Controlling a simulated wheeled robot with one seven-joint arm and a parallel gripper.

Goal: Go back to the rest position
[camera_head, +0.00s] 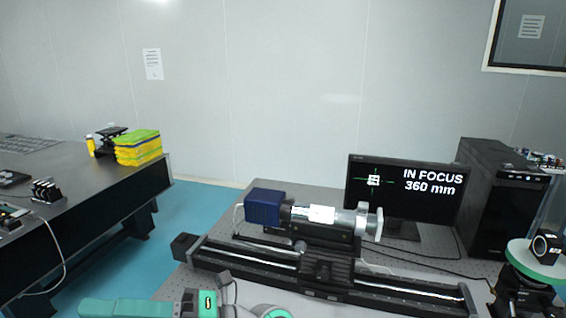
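Parts of my own arm, teal and grey (200,303), show along the bottom edge, in front of the near side of the optical table. I cannot make out any gripper fingers; the end of my arm is out of the picture or hidden. Behind the arm, a black linear rail stage (245,255) lies across the table. A blue camera (265,207) with a silver lens tube (325,215) is mounted above the rail. A monitor (405,195) behind it reads "IN FOCUS 360 mm" beside a small target image with a green cross.
A black computer tower (505,200) stands right of the monitor. A round mount with a lens (536,252) stands at the right edge. At left is another table (90,190) with yellow-green boxes (138,148) and small optics. Blue floor (190,215) lies clear between the tables.

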